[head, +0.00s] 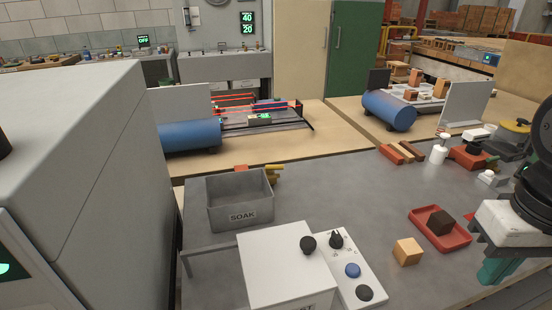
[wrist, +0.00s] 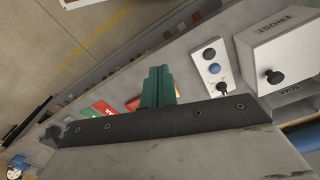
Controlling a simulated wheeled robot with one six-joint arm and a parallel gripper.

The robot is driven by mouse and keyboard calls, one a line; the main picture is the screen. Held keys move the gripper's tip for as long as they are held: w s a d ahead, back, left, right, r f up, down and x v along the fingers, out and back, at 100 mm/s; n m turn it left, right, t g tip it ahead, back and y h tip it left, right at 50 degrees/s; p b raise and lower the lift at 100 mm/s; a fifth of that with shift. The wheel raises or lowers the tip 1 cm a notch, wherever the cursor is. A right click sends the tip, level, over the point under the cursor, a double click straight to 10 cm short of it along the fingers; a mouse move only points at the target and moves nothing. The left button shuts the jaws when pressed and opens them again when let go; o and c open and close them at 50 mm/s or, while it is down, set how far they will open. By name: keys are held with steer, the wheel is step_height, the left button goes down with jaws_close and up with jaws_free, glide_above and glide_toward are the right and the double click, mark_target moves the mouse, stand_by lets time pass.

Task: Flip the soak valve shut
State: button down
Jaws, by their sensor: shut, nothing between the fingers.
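A grey open bin labelled SOAK (head: 240,204) stands on the grey bench in the head view; its label side also shows in the wrist view (wrist: 292,90). I see no part clearly marked as the soak valve. In front of the bin is a white box (head: 283,268) with a black knob (head: 308,245); in the wrist view the box (wrist: 288,45) reads FROST. Beside it, a white panel (head: 350,272) carries a black pointer knob (head: 336,240), a blue button and a black button. My gripper (head: 492,272), with green fingers (wrist: 158,88), is shut and empty, apart from bin and panel.
A red tray (head: 463,241) holding a dark brick and a tan cube (head: 407,252) lie between panel and gripper. A white bottle (head: 439,150) and red bricks are farther back. A large grey cabinet (head: 90,150) bounds the left.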

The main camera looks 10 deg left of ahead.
steer(key=w+a+t, duration=0.1)
steer(key=w+a, duration=1)
steer(key=w, duration=0.3)
steer(key=w+a+n+t, duration=0.1)
steer(key=w+a, duration=1.1)
steer(key=w, duration=0.3)
steer(key=w+a+f+t, duration=0.1)
steer(key=w+a, duration=1.1)
steer(key=w, duration=0.3)
steer(key=shift+w+a+t+y, duration=0.15)
steer(key=shift+w+t+y, duration=0.15)
steer(key=shift+y, duration=0.1)
steer(key=shift+f, duration=0.1)
